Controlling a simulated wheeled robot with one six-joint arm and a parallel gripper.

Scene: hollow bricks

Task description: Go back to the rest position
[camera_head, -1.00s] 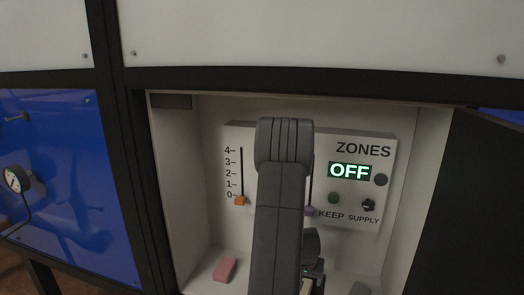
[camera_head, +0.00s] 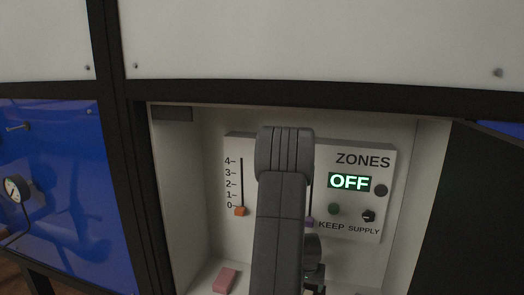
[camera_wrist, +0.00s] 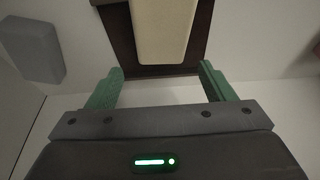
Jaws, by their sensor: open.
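My gripper (camera_wrist: 162,85) shows in the wrist view with its two green fingers spread apart and nothing between the tips. A cream block (camera_wrist: 160,30) on a dark brown strip lies beyond the fingertips, apart from them. In the head view my dark arm stands upright in front of the cabinet and covers the middle of the control panel (camera_head: 360,210). The gripper itself is not clearly visible there.
The panel carries an orange slider (camera_head: 240,211) at 0, a purple slider (camera_head: 309,222) and a display (camera_head: 349,182) reading OFF. A pink block (camera_head: 225,279) lies on the cabinet floor. A grey block (camera_wrist: 32,46) shows in the wrist view. An open dark door (camera_head: 470,215) stands at right.

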